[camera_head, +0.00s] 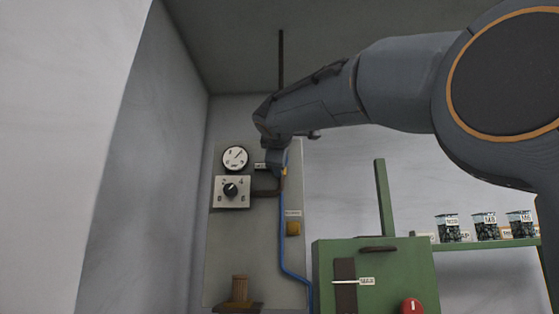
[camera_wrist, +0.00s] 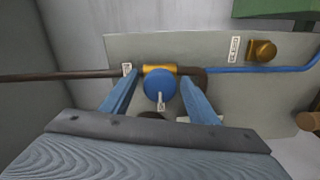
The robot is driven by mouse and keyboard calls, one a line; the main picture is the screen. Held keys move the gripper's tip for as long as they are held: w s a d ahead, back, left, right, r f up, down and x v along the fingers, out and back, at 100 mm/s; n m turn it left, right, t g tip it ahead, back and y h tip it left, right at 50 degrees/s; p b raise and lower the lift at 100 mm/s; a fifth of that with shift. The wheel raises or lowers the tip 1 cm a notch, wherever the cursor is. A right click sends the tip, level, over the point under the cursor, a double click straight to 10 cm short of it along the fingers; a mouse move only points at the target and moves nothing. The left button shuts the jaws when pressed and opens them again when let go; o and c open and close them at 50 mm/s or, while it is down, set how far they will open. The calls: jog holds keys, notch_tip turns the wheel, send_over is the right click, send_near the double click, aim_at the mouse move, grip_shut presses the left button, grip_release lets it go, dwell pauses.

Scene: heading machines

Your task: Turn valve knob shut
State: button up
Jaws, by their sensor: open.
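The valve knob (camera_wrist: 157,83) is a round blue knob with a small white mark at its lower edge, in the middle of the wrist view. It sits on a brass valve body (camera_wrist: 160,68) on a dark pipe. My gripper (camera_wrist: 159,77) is open, its two blue fingers on the left and right of the knob. Whether the fingers touch it I cannot tell. In the head view my gripper (camera_head: 277,160) is at the panel, right of the gauge, and hides most of the valve.
A gauge (camera_head: 235,157) and a numbered dial (camera_head: 231,190) are on the grey panel (camera_head: 255,255) to the left. A blue hose (camera_head: 282,235) runs down. A green machine (camera_head: 385,275) with a red knob (camera_head: 411,306) stands lower right. Jars stand on a green shelf (camera_head: 480,243).

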jog(key=shift+s, duration=0.1)
jog(key=s+b, duration=0.4)
jog(key=s, duration=0.3)
jog(key=shift+s, duration=0.3)
jog(key=shift+a, duration=0.1)
